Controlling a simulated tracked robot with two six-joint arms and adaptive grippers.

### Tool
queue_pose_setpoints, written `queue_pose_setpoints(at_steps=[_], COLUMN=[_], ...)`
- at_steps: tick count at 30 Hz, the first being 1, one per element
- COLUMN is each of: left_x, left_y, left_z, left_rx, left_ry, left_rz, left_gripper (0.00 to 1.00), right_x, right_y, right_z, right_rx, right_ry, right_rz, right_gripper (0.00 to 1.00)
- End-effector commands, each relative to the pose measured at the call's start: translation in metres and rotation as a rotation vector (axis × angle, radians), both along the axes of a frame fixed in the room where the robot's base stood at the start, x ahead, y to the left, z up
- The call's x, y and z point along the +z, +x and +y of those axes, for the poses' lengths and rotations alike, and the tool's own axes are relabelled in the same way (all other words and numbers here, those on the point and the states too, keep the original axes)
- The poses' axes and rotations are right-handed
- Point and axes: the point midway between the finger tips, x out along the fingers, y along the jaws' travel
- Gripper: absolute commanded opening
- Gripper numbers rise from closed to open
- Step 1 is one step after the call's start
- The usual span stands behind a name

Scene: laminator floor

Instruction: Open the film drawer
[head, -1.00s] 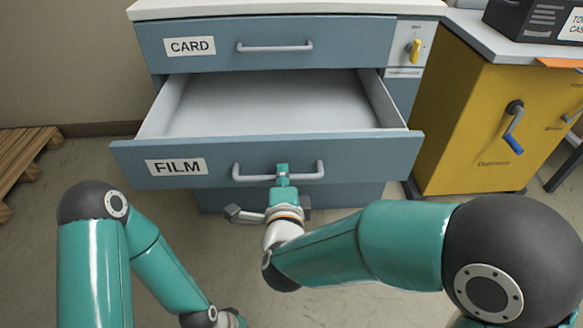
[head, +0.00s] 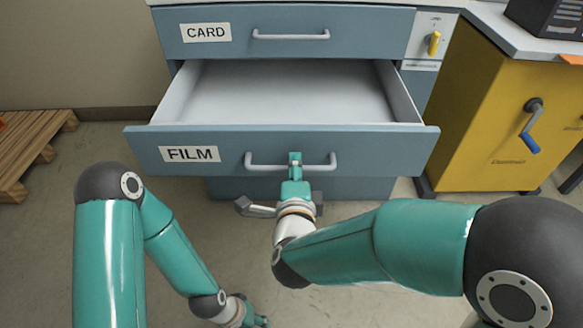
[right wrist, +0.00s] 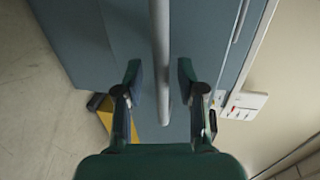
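The film drawer (head: 350,150), labelled FILM, is pulled well out of the blue cabinet, and its pale interior shows empty. Its grey bar handle (head: 262,162) is at the middle of the front. My right gripper (head: 295,162) is at this handle. In the right wrist view the handle bar (right wrist: 161,50) runs between the two fingers of my right gripper (right wrist: 161,82), with a gap visible on each side, so the gripper is open around it. My left gripper (head: 258,321) is low at the bottom edge, partly cut off; its fingers are unclear.
The CARD drawer (head: 370,30) above is shut. A yellow cabinet (head: 480,130) with a blue-handled crank (head: 530,140) stands at the right. A wooden pallet (head: 30,150) lies at the left. Bare floor shows in front of the cabinet.

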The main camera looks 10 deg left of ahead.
Motion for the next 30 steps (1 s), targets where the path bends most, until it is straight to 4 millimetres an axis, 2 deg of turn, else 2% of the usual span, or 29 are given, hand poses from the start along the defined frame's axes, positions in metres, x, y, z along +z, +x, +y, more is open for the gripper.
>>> queue_pose_setpoints(at_steps=[6,12,17,30], left_x=[0.000,0.000,0.000,-0.001], left_y=[0.000,0.000,0.000,0.000], left_z=[0.000,0.000,0.000,0.000], left_rx=[0.000,0.000,0.000,0.000], left_ry=[0.000,0.000,0.000,0.000], left_rz=[0.000,0.000,0.000,0.000], left_gripper=[0.40,0.40,0.40,0.40], right_x=[0.007,0.011,0.012,0.011], right_y=[-0.034,-0.059,-0.066,-0.065], right_z=[-0.002,-0.006,-0.007,-0.008], right_rx=[0.006,0.006,0.003,0.002], right_ry=[-0.002,-0.002,-0.002,-0.002], right_rz=[-0.001,0.001,0.002,0.002], right_gripper=[0.39,0.39,0.39,0.39])
